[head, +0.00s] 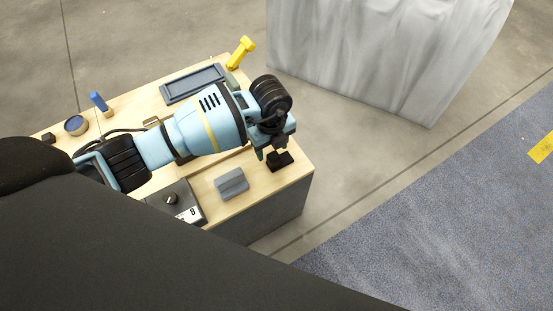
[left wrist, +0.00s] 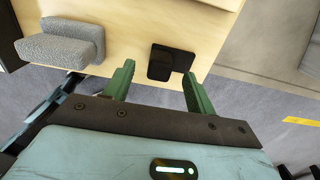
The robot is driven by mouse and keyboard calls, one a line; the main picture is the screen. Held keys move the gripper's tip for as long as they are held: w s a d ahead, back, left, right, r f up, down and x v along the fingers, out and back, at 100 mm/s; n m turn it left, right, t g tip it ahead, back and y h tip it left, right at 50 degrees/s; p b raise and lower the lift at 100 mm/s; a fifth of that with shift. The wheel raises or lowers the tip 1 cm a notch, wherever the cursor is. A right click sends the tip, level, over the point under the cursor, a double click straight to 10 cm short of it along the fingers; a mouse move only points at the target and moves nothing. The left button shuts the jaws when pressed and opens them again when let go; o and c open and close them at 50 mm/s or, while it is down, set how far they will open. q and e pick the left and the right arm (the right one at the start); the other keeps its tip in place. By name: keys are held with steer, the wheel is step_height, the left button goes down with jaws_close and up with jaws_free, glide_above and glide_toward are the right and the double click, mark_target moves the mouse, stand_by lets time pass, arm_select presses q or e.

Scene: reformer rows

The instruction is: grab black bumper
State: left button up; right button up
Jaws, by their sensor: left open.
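The black bumper (head: 280,161) sits on the wooden tabletop near its right corner in the head view. In the left wrist view the black bumper (left wrist: 168,62) lies ahead of the fingertips, roughly between their lines. My left gripper (head: 268,150) is over that corner, just above and beside the bumper in the head view. I cannot tell the exact height gap. My right gripper is not in view.
A grey block (head: 231,184) sits near the table's front edge; it also shows in the left wrist view (left wrist: 62,48). A black box with a knob (head: 177,201) is left of it. A blue tray (head: 194,83) and yellow object (head: 241,53) are at the back. Floor lies past the right edge.

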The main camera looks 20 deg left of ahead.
mark_target(274, 156)
arm_select(q)
steer(key=f, duration=0.1)
steer(key=f+b, duration=0.1)
steer(key=f, duration=0.2)
steer(key=shift+s+d+f, duration=0.2)
steer(key=shift+s+d, duration=0.05)
steer(key=shift+d, duration=0.1)
steer(key=shift+f+b, duration=0.35)
steer(key=shift+f, duration=0.1)
steer(key=shift+r, duration=0.1)
steer(key=shift+w, duration=0.1)
steer(key=c, duration=1)
steer(key=shift+c, duration=0.4)
steer(key=shift+r, duration=0.1)
